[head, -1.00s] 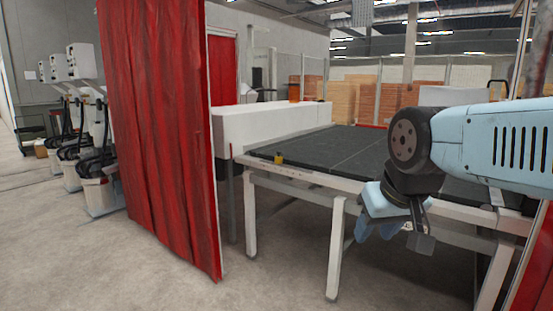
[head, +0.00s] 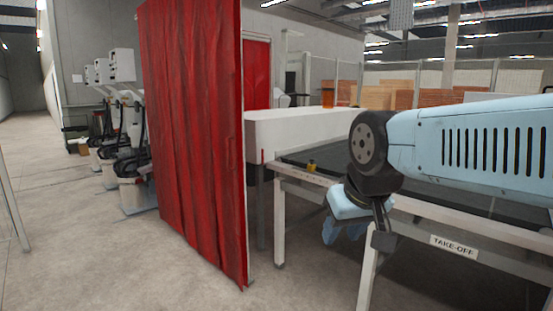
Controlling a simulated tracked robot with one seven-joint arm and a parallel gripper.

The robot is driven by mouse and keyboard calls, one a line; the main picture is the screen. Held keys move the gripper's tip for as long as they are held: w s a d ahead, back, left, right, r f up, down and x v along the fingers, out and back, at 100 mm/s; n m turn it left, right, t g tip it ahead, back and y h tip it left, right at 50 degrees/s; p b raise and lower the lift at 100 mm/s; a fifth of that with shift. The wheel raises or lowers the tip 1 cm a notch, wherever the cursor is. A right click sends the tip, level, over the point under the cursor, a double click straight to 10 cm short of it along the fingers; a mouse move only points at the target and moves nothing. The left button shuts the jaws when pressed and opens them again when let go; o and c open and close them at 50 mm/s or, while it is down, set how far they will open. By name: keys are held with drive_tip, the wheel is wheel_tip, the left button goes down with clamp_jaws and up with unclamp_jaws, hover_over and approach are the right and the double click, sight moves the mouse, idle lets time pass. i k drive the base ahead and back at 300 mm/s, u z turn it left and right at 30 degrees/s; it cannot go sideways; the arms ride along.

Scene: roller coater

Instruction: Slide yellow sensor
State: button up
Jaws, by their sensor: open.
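The yellow sensor (head: 311,166) is a small yellow block with a dark top. It sits on the near edge rail of the dark-topped take-off table (head: 330,181), close to the table's left end. My gripper (head: 345,232) hangs in front of the table, to the right of the sensor and nearer to me, apart from it. It looks open and empty, with pale blue fingers pointing down. My light blue arm covers much of the table's right part.
A red curtain (head: 195,140) hangs left of the table. A long white machine housing (head: 300,131) stands behind the table's left end. White machines on stands (head: 128,140) are at the far left. The concrete floor (head: 110,262) in the left foreground is clear.

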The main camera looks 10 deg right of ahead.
sight(311, 167)
drive_tip(key=u, duration=0.3)
drive_tip(key=i, duration=1.2)
drive_tip(key=z, duration=0.45)
drive_tip(key=i, duration=0.7)
drive_tip(key=z, duration=0.5)
drive_tip(key=k, duration=0.85)
drive_tip(key=z, duration=0.2)
drive_tip(key=i, duration=0.85)
drive_tip(key=u, duration=0.1)
